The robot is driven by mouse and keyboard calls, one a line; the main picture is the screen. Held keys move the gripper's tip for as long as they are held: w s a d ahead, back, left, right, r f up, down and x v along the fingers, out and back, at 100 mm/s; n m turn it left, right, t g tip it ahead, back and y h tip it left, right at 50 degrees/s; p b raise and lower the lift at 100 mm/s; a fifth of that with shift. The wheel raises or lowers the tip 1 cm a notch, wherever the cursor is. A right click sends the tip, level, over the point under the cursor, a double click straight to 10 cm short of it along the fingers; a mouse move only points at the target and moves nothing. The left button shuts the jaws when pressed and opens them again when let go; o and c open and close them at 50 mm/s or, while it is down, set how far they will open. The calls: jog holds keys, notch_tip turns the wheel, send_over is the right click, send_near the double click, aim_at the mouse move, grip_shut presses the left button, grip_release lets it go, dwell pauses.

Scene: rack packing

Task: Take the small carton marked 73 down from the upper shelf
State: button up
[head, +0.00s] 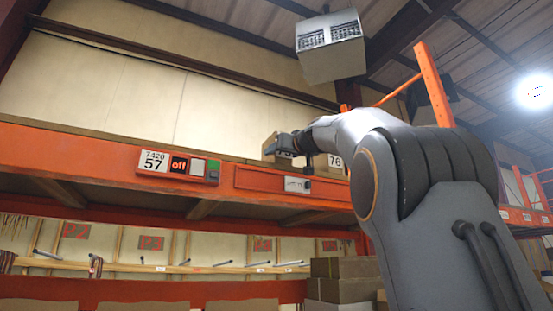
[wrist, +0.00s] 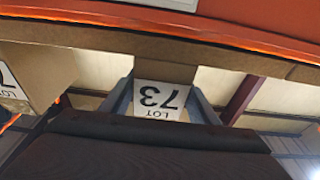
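The small carton marked 73 (wrist: 165,72) is brown with a white label, which reads upside down in the wrist view. In the head view the carton (head: 270,147) shows on the upper shelf (head: 80,157), partly hidden by my gripper (head: 291,146). In the wrist view my gripper (wrist: 160,100) has one grey finger on each side of the carton, close to its sides. I see no clear grip; whether the fingers touch it is hard to tell. The dark gripper body hides the lower part of that view.
A carton marked 76 (head: 331,166) stands to the right on the same shelf; a carton with a cut-off label (wrist: 25,75) is at left in the wrist view. An orange beam (wrist: 210,20) crosses the wrist view's top.

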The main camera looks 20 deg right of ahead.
jog(key=shift+r, duration=0.25)
dwell(0.4)
jog(key=shift+r, duration=0.55)
jog(key=s+b, duration=0.9)
jog(key=s, duration=0.8)
jog(key=shift+d, duration=0.25)
dwell(0.6)
jog(key=shift+w, duration=0.1)
